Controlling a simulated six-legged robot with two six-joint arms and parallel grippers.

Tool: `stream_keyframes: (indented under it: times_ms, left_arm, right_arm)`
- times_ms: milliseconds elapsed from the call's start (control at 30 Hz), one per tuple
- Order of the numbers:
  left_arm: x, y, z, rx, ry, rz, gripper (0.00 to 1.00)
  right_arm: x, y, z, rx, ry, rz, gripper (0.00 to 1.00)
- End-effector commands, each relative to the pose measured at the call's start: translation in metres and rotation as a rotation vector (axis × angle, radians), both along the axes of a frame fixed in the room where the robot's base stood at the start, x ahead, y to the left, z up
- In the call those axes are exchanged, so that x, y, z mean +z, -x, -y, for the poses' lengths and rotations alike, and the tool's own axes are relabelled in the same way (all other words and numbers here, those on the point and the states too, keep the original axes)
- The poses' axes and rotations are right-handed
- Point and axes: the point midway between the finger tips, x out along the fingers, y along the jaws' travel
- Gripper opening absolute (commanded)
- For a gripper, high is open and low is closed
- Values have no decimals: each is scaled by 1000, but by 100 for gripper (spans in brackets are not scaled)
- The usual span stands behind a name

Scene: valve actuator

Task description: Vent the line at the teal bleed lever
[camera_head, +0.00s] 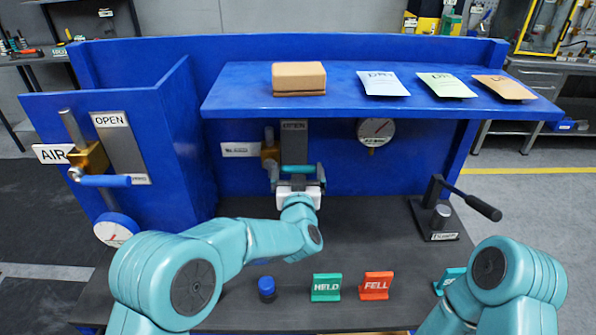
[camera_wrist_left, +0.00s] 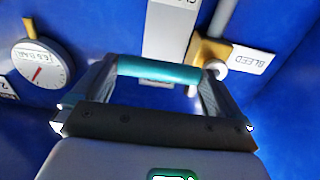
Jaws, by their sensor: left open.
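The teal bleed lever (camera_head: 298,169) lies level across the lower part of a grey OPEN plate on the blue back wall, beside its brass valve body (camera_head: 270,152). My left gripper (camera_head: 298,187) is at the lever, with its jaws open. In the left wrist view the lever (camera_wrist_left: 158,71) spans the gap between the two spread fingers. Whether the fingers touch it I cannot tell. The BLEED label (camera_wrist_left: 250,58) and the brass body (camera_wrist_left: 209,52) are to the right there. My right arm shows at the bottom right; its gripper is out of view.
A shelf (camera_head: 240,88) overhangs the lever, holding a cardboard box (camera_head: 298,77) and several cards. A round gauge (camera_head: 375,131) is to the right. A blue-handled AIR valve (camera_head: 105,180) is at left. A black lever (camera_head: 470,203), HELD sign (camera_head: 326,288) and FELL sign (camera_head: 376,286) are on the bench.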

Motion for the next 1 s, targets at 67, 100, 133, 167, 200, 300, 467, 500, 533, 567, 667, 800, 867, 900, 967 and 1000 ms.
stream_keyframes:
  times_ms: [67, 100, 133, 167, 200, 300, 467, 500, 533, 567, 667, 800, 867, 900, 967, 1000]
  left_arm:
    - [-1, 0, 0, 0, 0, -1, 100]
    - [-1, 0, 0, 0, 0, -1, 97]
    - [-1, 0, 0, 0, 0, -1, 87]
    - [-1, 0, 0, 0, 0, -1, 77]
    - [-1, 0, 0, 0, 0, -1, 64]
    - [-1, 1, 0, 0, 0, -1, 38]
    - [-1, 1, 0, -1, 8, -1, 38]
    - [0, 1, 1, -1, 15, -1, 38]
    - [0, 1, 1, -1, 22, -1, 38]
    - [0, 1, 0, -1, 31, -1, 38]
    - [3, 1, 0, -1, 72, 1, 38]
    - [8, 1, -1, -1, 164, 2, 38]
    - [11, 1, -1, -2, 212, 2, 38]
    - [13, 1, -2, -3, 249, 2, 38]
    - [16, 1, -4, -2, 304, 2, 38]
    - [19, 1, -5, -3, 342, 2, 38]
  right_arm:
    - [0, 0, 0, 0, 0, 0, 43]
    - [0, 0, 0, 0, 0, 0, 43]
    - [0, 0, 0, 0, 0, 0, 43]
    - [0, 0, 0, 0, 0, 0, 43]
    - [0, 0, 0, 0, 0, 0, 43]
    - [0, 0, 0, 0, 0, 0, 43]
    - [-2, 0, 0, 0, 0, 0, 43]
    - [-4, 0, 0, 0, 0, 0, 43]
    - [-5, 0, 0, 0, 0, 0, 43]
    - [-6, 0, 0, 0, 0, 0, 43]
    - [-13, 0, 0, 0, 0, 0, 43]
    - [-27, 0, 0, 0, 0, 0, 43]
    - [-34, 0, 0, 0, 0, 0, 43]
    - [-38, 0, 0, 0, 0, 0, 43]
    - [-45, 0, 0, 0, 0, 0, 43]
    - [-49, 0, 0, 0, 0, 0, 43]
